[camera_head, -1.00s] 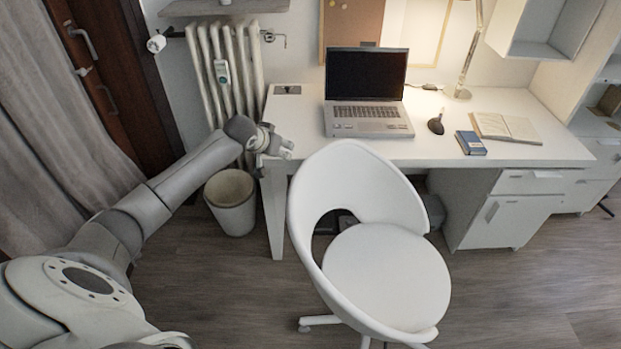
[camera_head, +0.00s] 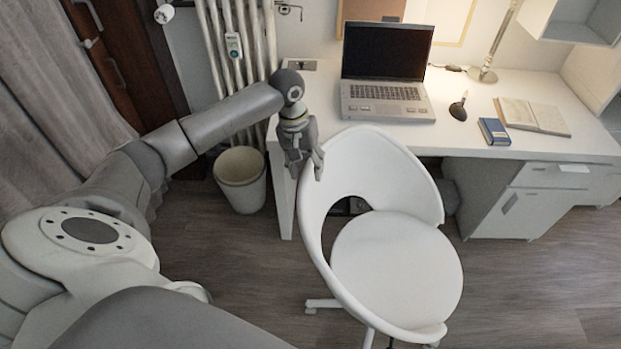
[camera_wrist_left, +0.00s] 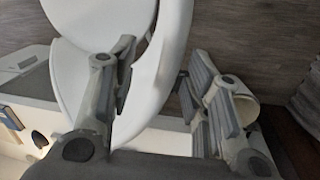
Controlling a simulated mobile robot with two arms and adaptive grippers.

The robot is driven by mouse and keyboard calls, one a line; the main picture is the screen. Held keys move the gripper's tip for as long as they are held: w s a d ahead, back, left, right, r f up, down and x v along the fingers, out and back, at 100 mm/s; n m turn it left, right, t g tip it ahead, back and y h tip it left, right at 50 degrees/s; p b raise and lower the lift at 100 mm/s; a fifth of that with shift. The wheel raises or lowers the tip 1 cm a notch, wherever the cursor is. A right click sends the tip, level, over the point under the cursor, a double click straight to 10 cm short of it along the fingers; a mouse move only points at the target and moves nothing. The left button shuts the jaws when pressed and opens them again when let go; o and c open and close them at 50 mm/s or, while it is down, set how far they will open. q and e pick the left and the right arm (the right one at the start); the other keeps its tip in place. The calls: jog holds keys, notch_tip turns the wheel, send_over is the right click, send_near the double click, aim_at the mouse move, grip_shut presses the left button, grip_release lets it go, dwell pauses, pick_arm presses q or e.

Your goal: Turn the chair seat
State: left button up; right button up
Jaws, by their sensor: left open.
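The white chair (camera_head: 398,268) stands in front of the desk, with its round seat toward me and its curved, cut-out backrest (camera_head: 385,165) on the desk side. My left gripper (camera_head: 306,174) points down at the left upper edge of the backrest. Its fingers are open. In the left wrist view the white chair shell (camera_wrist_left: 170,75) passes between the two spread fingers of my left gripper (camera_wrist_left: 158,62). I cannot tell whether either finger touches it. My right gripper is not in view.
The white desk (camera_head: 460,105) holds a laptop (camera_head: 387,75), a blue book (camera_head: 494,131), an open notebook and a lamp. A waste bin (camera_head: 240,180) stands left of the chair, by the radiator. Open wooden floor (camera_head: 530,290) lies to the right.

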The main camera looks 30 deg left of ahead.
aim_at(308, 174)
pick_arm(q)
jog(key=f, duration=0.4)
jog(key=shift+w+d+f, duration=0.2)
jog(key=shift+d, duration=0.1)
jog(key=shift+d+f, duration=0.1)
jog(key=shift+f, duration=0.5)
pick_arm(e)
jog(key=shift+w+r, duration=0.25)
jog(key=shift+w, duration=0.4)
pick_arm(q)
grip_shut()
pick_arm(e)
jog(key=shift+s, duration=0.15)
